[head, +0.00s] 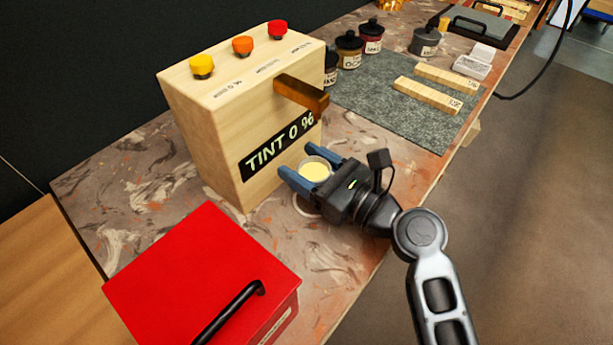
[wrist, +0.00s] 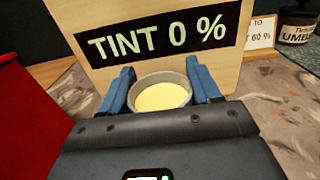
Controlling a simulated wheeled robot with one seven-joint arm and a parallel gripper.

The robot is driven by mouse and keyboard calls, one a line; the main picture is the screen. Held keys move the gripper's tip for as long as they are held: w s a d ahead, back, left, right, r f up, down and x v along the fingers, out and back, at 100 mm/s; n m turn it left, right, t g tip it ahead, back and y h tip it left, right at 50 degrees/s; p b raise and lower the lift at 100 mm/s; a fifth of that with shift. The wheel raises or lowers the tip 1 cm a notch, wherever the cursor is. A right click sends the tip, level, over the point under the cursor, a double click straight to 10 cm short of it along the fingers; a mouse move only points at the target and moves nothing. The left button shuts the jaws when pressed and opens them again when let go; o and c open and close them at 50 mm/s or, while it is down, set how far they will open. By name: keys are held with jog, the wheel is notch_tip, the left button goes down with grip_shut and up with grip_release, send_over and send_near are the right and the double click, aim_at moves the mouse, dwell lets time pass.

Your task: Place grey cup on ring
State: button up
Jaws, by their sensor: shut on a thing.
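The grey cup (head: 316,171) holds a pale yellow liquid. My gripper (head: 298,162) is shut on it, with one blue finger on each side, in front of the wooden tint box (head: 228,130). In the wrist view the cup (wrist: 161,96) sits upright between the fingers, below the "TINT 0 %" label. A pale curved edge, seemingly the ring (head: 304,208), shows on the bench just below the gripper in the head view. The rest of it is hidden by the gripper, and I cannot tell the cup's height above it.
A brown spout-like bar (head: 302,94) juts from the tint box above the cup. A red box (head: 205,275) with a black handle stands at the near left. Jars and wooden blocks (head: 427,95) lie on or by a grey mat (head: 385,93) behind.

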aim_at(308, 178)
jog(key=shift+f+b, duration=0.35)
jog(key=shift+f, duration=1.2)
jog(key=shift+f, duration=0.1)
jog(key=o, duration=1.3)
jog(key=shift+c, duration=0.2)
jog(key=shift+s+d, duration=0.1)
jog(key=shift+d, duration=0.05)
jog(key=v, duration=1.1)
jog(key=shift+s+d, duration=0.25)
jog(key=shift+s, duration=0.05)
